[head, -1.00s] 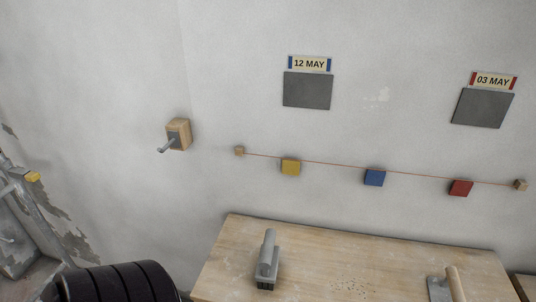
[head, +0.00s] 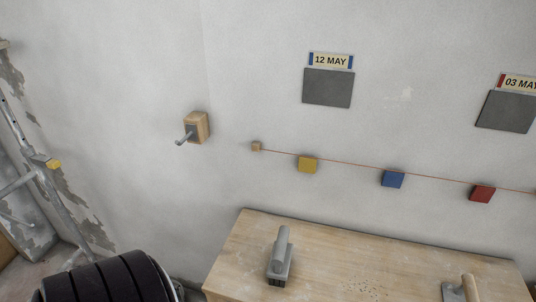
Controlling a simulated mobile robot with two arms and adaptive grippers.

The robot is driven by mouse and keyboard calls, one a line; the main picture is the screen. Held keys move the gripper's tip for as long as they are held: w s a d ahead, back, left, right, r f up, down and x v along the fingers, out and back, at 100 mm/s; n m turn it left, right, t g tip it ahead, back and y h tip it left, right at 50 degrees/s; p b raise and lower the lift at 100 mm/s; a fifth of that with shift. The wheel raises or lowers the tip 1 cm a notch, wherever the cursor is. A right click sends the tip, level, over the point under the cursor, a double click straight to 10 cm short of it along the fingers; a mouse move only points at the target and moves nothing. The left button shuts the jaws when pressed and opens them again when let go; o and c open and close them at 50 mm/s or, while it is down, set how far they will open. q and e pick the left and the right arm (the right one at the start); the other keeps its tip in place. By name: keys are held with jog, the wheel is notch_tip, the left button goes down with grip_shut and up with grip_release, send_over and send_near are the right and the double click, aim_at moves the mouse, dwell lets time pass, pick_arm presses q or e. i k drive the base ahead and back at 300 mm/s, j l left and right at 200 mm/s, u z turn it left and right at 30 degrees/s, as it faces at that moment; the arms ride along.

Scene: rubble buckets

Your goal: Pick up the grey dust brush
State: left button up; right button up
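The grey dust brush (head: 280,255) lies on the left part of the wooden table (head: 345,262), with its grey handle toward the wall and its dark bristles showing at the near end. Nothing touches it. Neither of my grippers is in the head view. A black ribbed rounded shape at the bottom left looks like part of my own arm, well to the left of the brush.
A trowel-like tool with a wooden handle (head: 470,287) lies at the table's right. A wooden block with a metal peg (head: 196,127) is on the wall. A string with yellow (head: 307,165), blue (head: 392,179) and red (head: 482,194) squares runs above the table. A metal frame (head: 50,195) stands at left.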

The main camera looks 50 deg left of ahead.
aim_at(278, 268)
jog(key=u, duration=0.4)
jog(key=i+u, duration=0.1)
jog(key=u, duration=0.25)
jog(key=l+u, duration=0.1)
jog(key=u, duration=0.3)
jog(key=i+u, duration=0.1)
jog(key=u, duration=0.3)
